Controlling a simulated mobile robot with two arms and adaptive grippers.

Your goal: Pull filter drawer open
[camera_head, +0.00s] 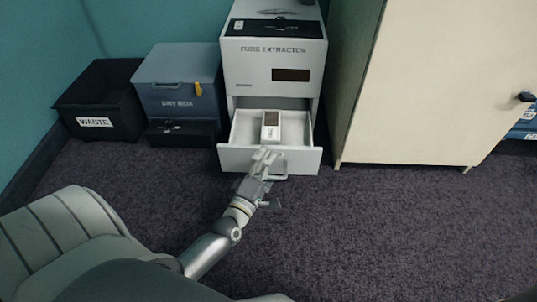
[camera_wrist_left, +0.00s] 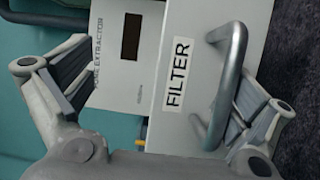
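The white fume extractor (camera_head: 260,62) stands against the back wall, and its filter drawer (camera_head: 303,160) is pulled out at the bottom. A small white box with a dark top (camera_head: 271,126) lies inside the drawer. My right gripper is out of view.
A blue-grey box (camera_head: 181,75) and a black waste bin (camera_head: 97,93) stand left of the extractor. A pale cabinet (camera_head: 425,80) stands close on its right. The dark carpet (camera_head: 400,225) in front is clear at right.

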